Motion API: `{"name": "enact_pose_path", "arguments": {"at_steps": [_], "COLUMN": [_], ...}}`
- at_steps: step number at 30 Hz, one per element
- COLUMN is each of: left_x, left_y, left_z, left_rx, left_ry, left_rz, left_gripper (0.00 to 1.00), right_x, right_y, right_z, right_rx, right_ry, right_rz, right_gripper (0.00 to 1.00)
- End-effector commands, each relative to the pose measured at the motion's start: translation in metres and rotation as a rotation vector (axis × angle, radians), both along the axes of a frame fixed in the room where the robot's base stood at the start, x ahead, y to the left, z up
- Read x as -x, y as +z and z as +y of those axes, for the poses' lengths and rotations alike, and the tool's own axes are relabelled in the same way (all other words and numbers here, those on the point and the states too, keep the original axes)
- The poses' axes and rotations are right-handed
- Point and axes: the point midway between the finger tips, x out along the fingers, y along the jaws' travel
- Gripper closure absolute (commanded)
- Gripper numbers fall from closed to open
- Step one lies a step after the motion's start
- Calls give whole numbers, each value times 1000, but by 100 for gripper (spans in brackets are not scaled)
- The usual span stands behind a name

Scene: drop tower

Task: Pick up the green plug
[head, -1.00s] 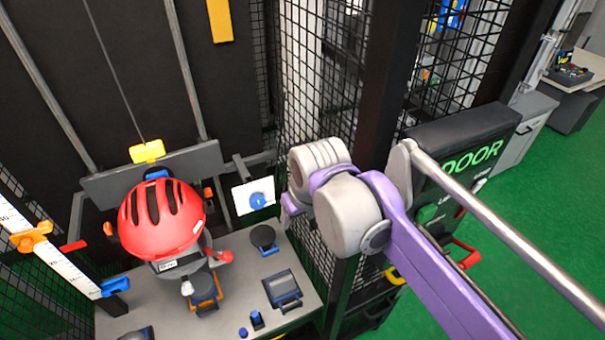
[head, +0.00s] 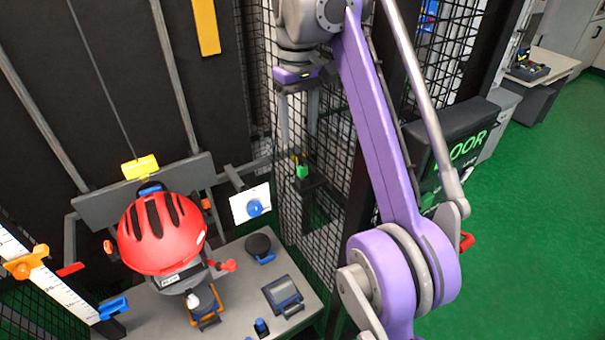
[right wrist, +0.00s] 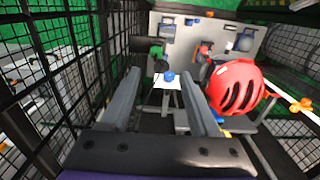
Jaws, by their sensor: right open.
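The green plug (head: 302,171) is a small bright green piece at the cage mesh in the head view, right of the white card, on or against a dark mount. My right gripper (head: 299,138) hangs above it with its two grey fingers pointing down, open and empty. The plug appears apart from the fingertips. In the right wrist view the open fingers (right wrist: 160,72) frame a gap, and a dark green piece (right wrist: 157,51) shows beyond it; I cannot tell for sure that this is the plug. My left gripper is not in view.
A red helmet (head: 160,235) sits over the grey table (head: 235,307) at left. A white card with a blue knob (head: 255,208) is left of the plug. The black mesh cage (head: 262,95) and a dark door panel (head: 468,130) are close to my right arm. Green floor lies right.

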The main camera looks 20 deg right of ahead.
Motion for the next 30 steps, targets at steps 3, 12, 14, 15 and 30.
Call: {"name": "enact_pose_path", "arguments": {"at_steps": [3, 12, 14, 15, 30], "left_x": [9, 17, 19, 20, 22], "left_y": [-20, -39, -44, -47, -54], "left_z": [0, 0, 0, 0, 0], "left_rx": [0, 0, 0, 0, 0], "left_ry": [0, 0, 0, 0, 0], "left_rz": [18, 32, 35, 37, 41], "left_gripper": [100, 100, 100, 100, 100], "right_x": [2, 0, 0, 0, -1], "right_y": [-28, -61, -71, -78, -96], "right_z": [0, -4, -6, -8, -7], "right_rx": [0, 0, 0, 0, 0], "right_ry": [0, -1, 0, 0, 0], "right_rz": [6, 2, 2, 2, -1], "right_gripper": [38, 38, 38, 38, 48]}}
